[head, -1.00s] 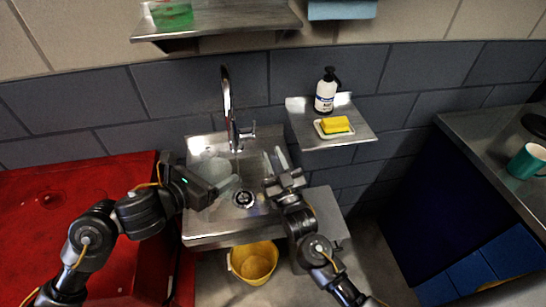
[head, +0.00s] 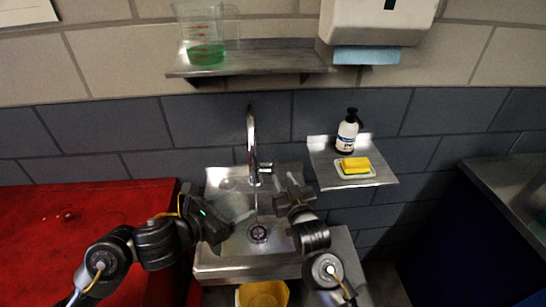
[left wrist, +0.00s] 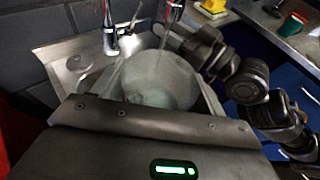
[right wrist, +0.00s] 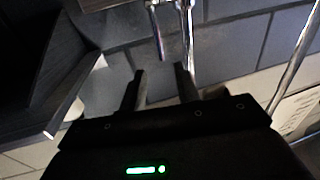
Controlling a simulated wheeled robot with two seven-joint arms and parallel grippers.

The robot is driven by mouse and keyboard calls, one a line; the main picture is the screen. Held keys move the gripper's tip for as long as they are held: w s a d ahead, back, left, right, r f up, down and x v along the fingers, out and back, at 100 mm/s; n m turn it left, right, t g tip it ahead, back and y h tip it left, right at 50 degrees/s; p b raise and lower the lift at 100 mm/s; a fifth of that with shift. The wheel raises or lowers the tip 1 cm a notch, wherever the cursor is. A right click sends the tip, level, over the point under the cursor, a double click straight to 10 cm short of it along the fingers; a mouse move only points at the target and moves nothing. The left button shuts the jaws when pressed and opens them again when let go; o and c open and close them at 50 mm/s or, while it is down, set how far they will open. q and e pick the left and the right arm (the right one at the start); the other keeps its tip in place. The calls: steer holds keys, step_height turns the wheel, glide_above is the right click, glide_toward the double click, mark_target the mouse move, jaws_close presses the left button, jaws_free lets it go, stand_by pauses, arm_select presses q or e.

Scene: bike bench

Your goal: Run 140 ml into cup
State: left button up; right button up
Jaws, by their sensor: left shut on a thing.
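My left gripper (head: 232,222) is over the sink (head: 222,262), shut on a clear cup (head: 242,208). The cup shows as a pale, see-through round shape in the left wrist view (left wrist: 160,82). The chrome tap (head: 252,140) stands behind, its lever (head: 265,168) at its right side. A thin pale streak like running water drops from the spout toward the cup; the level inside is not readable. My right gripper (head: 290,190) is right of the tap, empty, with its two fingers apart in the right wrist view (right wrist: 158,82).
A beaker (head: 203,40) with green liquid stands on the upper shelf (head: 270,60). A soap bottle (head: 347,130) and yellow sponge (head: 355,165) sit on the right shelf. A yellow bucket (head: 262,296) is below the sink. A red cabinet (head: 80,220) is at left.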

steer(key=x, duration=1.1)
steer(key=shift+w, duration=0.4)
steer(key=shift+c, duration=0.4)
jaws_close()
